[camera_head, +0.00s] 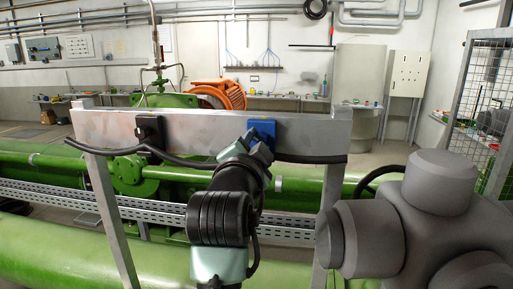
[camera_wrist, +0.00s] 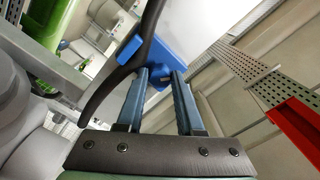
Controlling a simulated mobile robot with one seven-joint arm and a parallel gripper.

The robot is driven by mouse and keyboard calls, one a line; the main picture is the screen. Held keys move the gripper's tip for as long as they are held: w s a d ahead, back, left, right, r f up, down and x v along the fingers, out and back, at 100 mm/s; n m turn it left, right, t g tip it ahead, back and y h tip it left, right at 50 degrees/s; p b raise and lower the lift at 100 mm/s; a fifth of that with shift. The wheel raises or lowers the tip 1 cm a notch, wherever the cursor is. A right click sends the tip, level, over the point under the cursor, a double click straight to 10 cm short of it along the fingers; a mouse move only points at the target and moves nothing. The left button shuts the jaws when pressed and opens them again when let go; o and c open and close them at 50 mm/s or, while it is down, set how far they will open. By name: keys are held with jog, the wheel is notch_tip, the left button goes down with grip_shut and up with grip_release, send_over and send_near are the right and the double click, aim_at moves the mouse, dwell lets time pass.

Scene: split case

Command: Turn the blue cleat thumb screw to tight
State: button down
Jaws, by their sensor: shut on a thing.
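The blue cleat (camera_head: 262,130) is fixed to the grey rail right of its middle. In the wrist view the blue cleat (camera_wrist: 152,48) is beyond my fingertips, with a black cable (camera_wrist: 150,30) passing at it. My gripper (camera_wrist: 161,76) has its two fingers on either side of a small blue part at the cleat's lower end, the thumb screw (camera_wrist: 160,83). It is shut on that screw, mostly hidden by the fingers. In the head view my gripper (camera_head: 257,148) is in front of the cleat and hides the screw. The screw's turn angle cannot be read.
A black cleat (camera_head: 148,131) sits on the grey rail (camera_head: 200,130) to the left. Green pipes (camera_head: 60,230) and a perforated cable tray (camera_head: 300,208) lie behind the frame. A red part (camera_wrist: 297,135) shows at right in the wrist view.

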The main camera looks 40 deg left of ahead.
jog(key=m+b, duration=0.1)
jog(key=m, duration=0.4)
jog(key=shift+m+b, duration=0.3)
jog(key=m+b, duration=0.1)
jog(key=m, duration=0.3)
jog(key=shift+m, duration=0.3)
jog(key=shift+b, duration=0.3)
jog(key=c, duration=0.5)
grip_release()
jog(key=shift+c, duration=0.2)
jog(key=b+v, duration=0.4)
jog(key=v, duration=0.9)
jog(key=shift+b, duration=0.3)
